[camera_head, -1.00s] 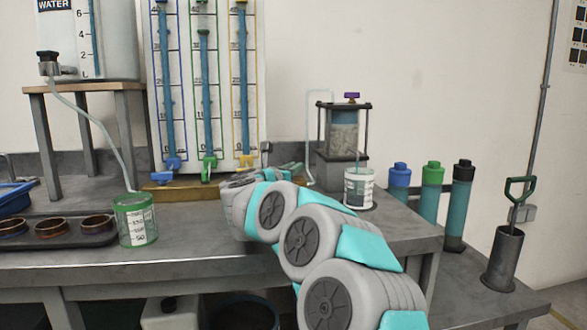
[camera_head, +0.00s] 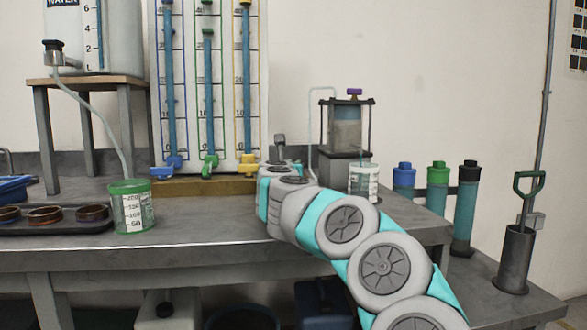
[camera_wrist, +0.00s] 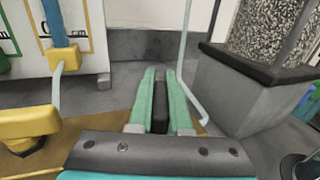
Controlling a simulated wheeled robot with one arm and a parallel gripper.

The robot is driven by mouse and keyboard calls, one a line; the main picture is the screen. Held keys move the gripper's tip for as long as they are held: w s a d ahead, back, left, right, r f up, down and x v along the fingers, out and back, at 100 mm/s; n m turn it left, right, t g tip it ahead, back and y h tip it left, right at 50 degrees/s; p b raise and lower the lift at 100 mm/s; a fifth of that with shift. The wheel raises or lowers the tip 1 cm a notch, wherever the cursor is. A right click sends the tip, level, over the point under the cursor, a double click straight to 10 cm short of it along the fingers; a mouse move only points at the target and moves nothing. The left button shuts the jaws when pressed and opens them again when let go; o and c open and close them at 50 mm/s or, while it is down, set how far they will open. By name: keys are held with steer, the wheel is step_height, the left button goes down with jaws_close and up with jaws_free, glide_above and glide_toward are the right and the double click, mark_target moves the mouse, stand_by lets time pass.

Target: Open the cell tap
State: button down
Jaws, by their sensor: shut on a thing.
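The cell is a clear cylinder of grey material and water (camera_head: 346,126) in a dark frame, with a purple knob on top, on a grey block (camera_head: 345,168). A pale tube (camera_head: 311,130) runs down its left side; it also shows in the wrist view (camera_wrist: 184,50), bending beside my fingers. My gripper (camera_wrist: 160,92) has its green fingers closed on both sides of a dark bar (camera_wrist: 159,112). I cannot tell for sure that this bar is the cell tap's handle. In the head view my arm hides the fingers and the bar.
Yellow (camera_head: 248,166), green and blue taps stand under the gauge board, left of my gripper. A yellow fitting (camera_wrist: 28,124) is close at left in the wrist view. A beaker (camera_head: 363,181) stands right of my wrist. A green-rimmed beaker (camera_head: 132,208) stands at left.

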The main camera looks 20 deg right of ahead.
steer(key=c, duration=0.9)
jaws_free()
steer(key=shift+o, duration=0.2)
steer(key=shift+b+v, duration=0.6)
steer(key=shift+v, duration=3.4)
steer(key=shift+s, duration=0.1)
